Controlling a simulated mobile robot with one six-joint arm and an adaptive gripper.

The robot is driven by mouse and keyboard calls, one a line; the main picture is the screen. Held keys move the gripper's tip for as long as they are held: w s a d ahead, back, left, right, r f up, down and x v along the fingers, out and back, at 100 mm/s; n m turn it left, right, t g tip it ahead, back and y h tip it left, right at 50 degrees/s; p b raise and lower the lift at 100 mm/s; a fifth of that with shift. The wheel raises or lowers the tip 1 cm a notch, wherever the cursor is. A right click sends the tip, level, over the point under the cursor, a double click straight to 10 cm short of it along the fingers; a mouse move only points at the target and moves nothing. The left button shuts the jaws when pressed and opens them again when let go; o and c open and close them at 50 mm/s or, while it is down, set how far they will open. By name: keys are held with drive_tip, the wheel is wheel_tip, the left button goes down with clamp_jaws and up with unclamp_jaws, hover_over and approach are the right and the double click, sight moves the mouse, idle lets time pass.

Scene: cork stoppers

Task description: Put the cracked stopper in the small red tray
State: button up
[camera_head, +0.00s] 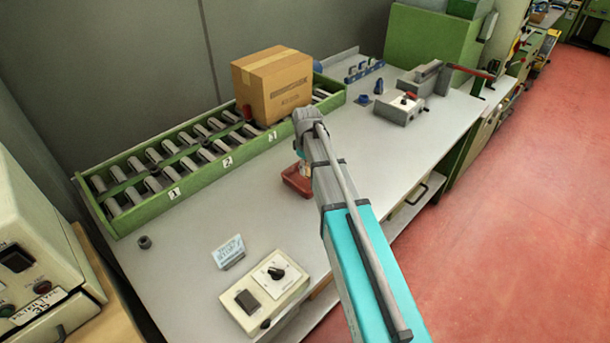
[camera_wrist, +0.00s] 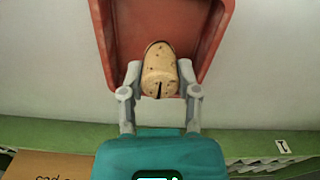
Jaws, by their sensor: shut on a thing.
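The cracked stopper (camera_wrist: 159,72) is a tan cork with dark specks and a dark split in its near end. My gripper (camera_wrist: 160,80) is shut on it, one grey finger on each side. In the wrist view the stopper overlaps the small red tray (camera_wrist: 122,35), near its narrower-looking edge; I cannot tell how high above the tray floor it is. In the head view the red tray (camera_head: 297,181) stands on the bench, partly hidden by my arm. My gripper is mostly hidden there behind my arm. The visible part of the tray floor is bare.
A green rack of grey rollers (camera_head: 190,150) runs along the wall with a cardboard box (camera_head: 272,85) on it. A control box (camera_head: 265,292), a small sign (camera_head: 229,252) and a dark small part (camera_head: 144,242) lie at the front. Clamping tools (camera_head: 403,107) stand at the back right.

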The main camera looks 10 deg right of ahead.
sight(306, 164)
drive_tip(key=shift+w+f+b, duration=0.35)
drive_tip(key=shift+f, duration=0.2)
drive_tip(key=shift+s+f+b, duration=0.1)
drive_tip(key=shift+f+b, duration=1.2)
drive_tip(key=shift+f, duration=0.15)
drive_tip(key=o, duration=0.7)
drive_tip(key=shift+r, duration=0.25)
wheel_tip(306, 164, up, 12)
drive_tip(key=p, duration=1.2)
drive_tip(key=s+m, duration=0.8)
drive_tip(key=s, duration=1.3)
drive_tip(key=shift+s+m, duration=0.25)
drive_tip(key=shift+m, duration=0.05)
